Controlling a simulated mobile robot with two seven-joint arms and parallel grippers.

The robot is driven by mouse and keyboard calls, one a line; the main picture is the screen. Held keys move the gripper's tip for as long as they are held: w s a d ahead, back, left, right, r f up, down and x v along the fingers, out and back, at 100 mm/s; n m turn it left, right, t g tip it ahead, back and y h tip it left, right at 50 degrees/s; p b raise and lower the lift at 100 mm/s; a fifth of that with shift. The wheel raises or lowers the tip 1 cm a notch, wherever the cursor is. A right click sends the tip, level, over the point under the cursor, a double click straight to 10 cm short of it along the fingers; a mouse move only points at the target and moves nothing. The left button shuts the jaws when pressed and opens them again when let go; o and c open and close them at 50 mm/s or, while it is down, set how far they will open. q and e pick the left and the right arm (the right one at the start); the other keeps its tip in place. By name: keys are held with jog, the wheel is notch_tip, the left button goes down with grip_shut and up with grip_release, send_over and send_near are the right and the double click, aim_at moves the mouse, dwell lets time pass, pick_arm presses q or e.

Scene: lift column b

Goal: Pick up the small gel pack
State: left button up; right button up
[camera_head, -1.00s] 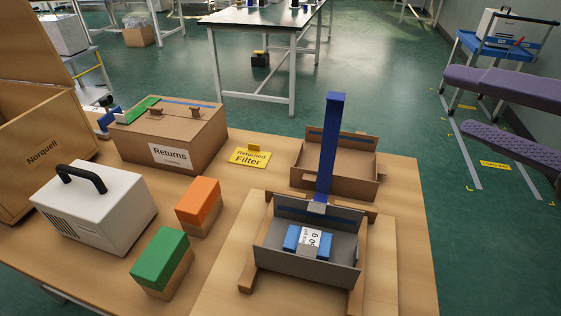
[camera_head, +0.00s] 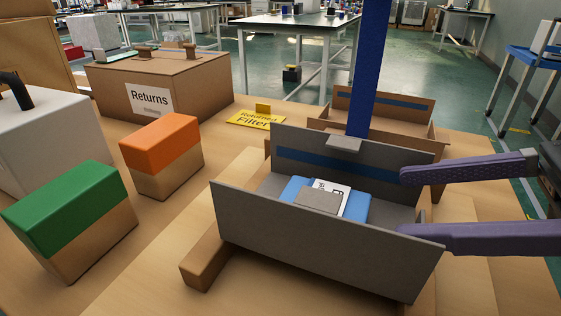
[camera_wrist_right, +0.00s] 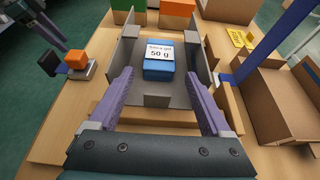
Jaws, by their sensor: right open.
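The small gel pack (camera_head: 354,204) is blue with a white label. It lies in a grey tray (camera_head: 310,236) on the table, below the blue column; a small grey flap hides part of it in the head view. In the right wrist view the gel pack (camera_wrist_right: 158,70) shows its "50 g" label. My right gripper (camera_head: 402,203) is open, with purple fingers reaching in from the right over the tray's right end. In the right wrist view its fingertips (camera_wrist_right: 160,74) stand apart on either side of the line to the pack, not touching it.
The blue column (camera_head: 368,70) rises behind the tray, with a cardboard tray (camera_head: 345,125) beyond. Green (camera_head: 65,205) and orange (camera_head: 160,142) topped blocks stand left. A Returns box (camera_head: 205,88) and yellow sign (camera_head: 255,119) lie behind.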

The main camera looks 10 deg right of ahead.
aim_at(343, 204)
jog(key=shift+w+a+f, duration=0.15)
jog(key=shift+w+a, duration=0.15)
jog(key=shift+a, duration=0.1)
jog(key=shift+w+a, duration=0.25)
jog(key=shift+a, duration=0.05)
jog(key=shift+w+a+f, duration=0.35)
jog(key=shift+a, duration=0.2)
jog(key=p+x, duration=0.1)
jog(key=x, duration=0.3)
jog(key=shift+w+a+p, duration=0.15)
jog(key=shift+a+p, duration=0.15)
jog(key=shift+w+a+f, duration=0.15)
jog(key=shift+a+f, duration=0.05)
jog(key=shift+a, duration=0.05)
jog(key=c, duration=1.1)
